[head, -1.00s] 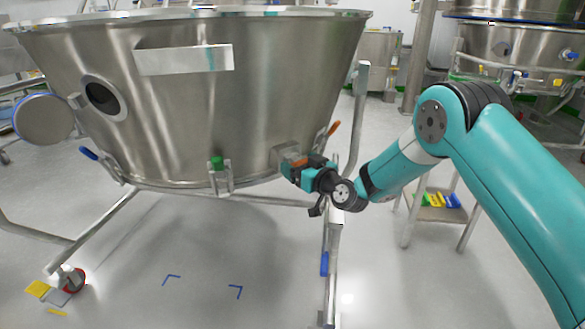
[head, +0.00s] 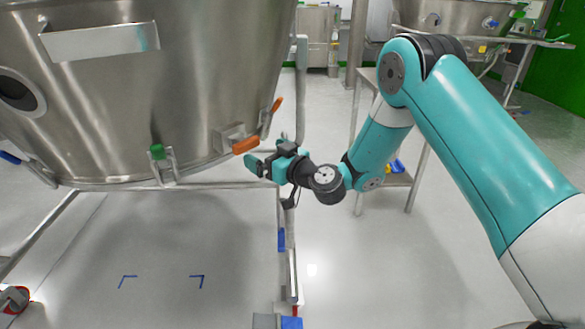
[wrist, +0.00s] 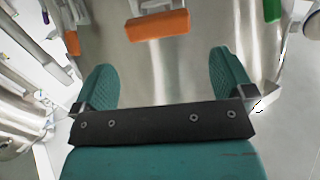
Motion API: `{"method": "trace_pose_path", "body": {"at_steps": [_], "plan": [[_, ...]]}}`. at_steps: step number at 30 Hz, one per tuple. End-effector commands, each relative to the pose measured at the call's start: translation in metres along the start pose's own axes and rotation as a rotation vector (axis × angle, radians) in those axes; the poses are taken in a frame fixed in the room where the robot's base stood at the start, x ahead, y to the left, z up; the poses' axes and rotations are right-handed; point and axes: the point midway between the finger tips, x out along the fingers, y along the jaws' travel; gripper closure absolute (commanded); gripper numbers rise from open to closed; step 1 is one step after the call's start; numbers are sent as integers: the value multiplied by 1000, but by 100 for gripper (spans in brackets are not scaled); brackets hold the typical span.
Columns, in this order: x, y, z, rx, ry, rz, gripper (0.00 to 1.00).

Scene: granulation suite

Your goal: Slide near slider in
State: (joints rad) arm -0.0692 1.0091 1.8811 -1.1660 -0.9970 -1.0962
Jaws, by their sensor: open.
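An orange slider block (head: 245,145) sits on a metal bracket low on the side of the large steel bowl (head: 140,90). In the wrist view the orange block (wrist: 157,25) lies beyond the fingertips, roughly midway between them. My gripper (head: 262,163) is open and empty, apart from the block and to its lower right in the head view. Its two teal fingers (wrist: 161,70) are spread wide in the wrist view. I cannot tell from these views how far the block stands out of its bracket.
An orange-handled lever (head: 277,104) is just above the block. A green-capped clamp (head: 158,153) is on the bowl's lower rim to the left. A frame post (head: 300,90) rises close behind my gripper.

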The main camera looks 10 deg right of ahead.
Motion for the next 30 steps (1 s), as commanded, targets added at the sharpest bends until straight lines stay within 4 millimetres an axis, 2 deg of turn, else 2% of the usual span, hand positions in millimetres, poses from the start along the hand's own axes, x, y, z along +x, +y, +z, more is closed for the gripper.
{"method": "trace_pose_path", "body": {"at_steps": [1, 8, 18, 30], "plan": [[-13, 2, 6, 4, -5, 3, 0], [-63, 1, 8, 2, 2, 4, 0], [-84, 0, 2, -1, 4, -1, 0], [-86, -1, -1, -1, 2, -3, 0]]}}
